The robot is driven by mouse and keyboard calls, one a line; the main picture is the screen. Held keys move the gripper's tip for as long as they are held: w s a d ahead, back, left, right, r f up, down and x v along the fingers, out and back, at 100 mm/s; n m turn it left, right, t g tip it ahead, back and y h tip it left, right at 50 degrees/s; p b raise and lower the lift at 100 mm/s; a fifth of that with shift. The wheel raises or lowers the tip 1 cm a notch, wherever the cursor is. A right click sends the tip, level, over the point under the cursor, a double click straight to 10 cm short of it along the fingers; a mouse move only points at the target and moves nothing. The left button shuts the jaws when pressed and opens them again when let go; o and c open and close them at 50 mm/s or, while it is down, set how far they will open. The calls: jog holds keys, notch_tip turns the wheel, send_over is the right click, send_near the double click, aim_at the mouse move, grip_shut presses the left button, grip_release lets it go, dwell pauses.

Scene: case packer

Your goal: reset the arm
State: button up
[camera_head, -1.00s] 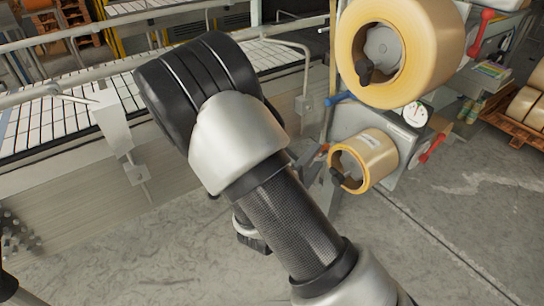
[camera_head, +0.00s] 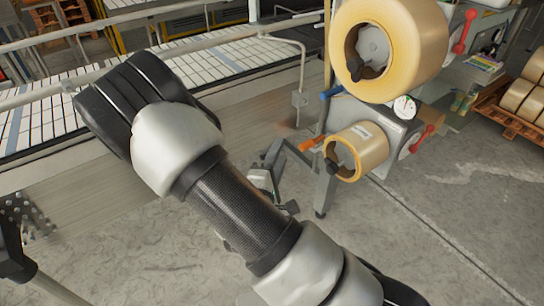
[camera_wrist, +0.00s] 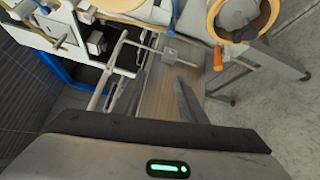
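My arm crosses the middle of the head view, with its black and silver elbow over the conveyor edge. My gripper is largely hidden behind the arm there. In the wrist view, the gripper's grey body with a green light fills the bottom edge. A dark tapered finger (camera_wrist: 187,100) sticks up from it.
The tiled conveyor (camera_head: 215,62) with metal rails runs behind the arm. A machine with a large tape roll (camera_head: 425,45) and a smaller tape roll (camera_head: 372,148) stands to the right of the arm. A pallet (camera_head: 497,112) is at far right. Floor is clear at lower right.

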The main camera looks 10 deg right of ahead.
jog(key=shift+d, duration=0.1)
dwell(0.3)
jog(key=s+d+r+m+g+h, duration=0.6)
jog(key=d+r+m+g, duration=0.15)
jog(key=d, duration=0.25)
jog(key=s+d+r+m+g+y, duration=0.25)
jog(key=s+d+m+g, duration=0.2)
jog(key=s+g, duration=0.4)
jog(key=s+a+r+m+t+y, duration=0.1)
jog(key=s+a+r+m+y, duration=0.15)
jog(key=s+a+y, duration=0.4)
jog(key=a+r+t+y, duration=0.5)
jog(key=a+r, duration=0.2)
jog(key=a, duration=0.1)
jog(key=shift+s+r+y, duration=0.2)
jog(key=shift+s+y, duration=0.05)
jog(key=shift+y, duration=0.05)
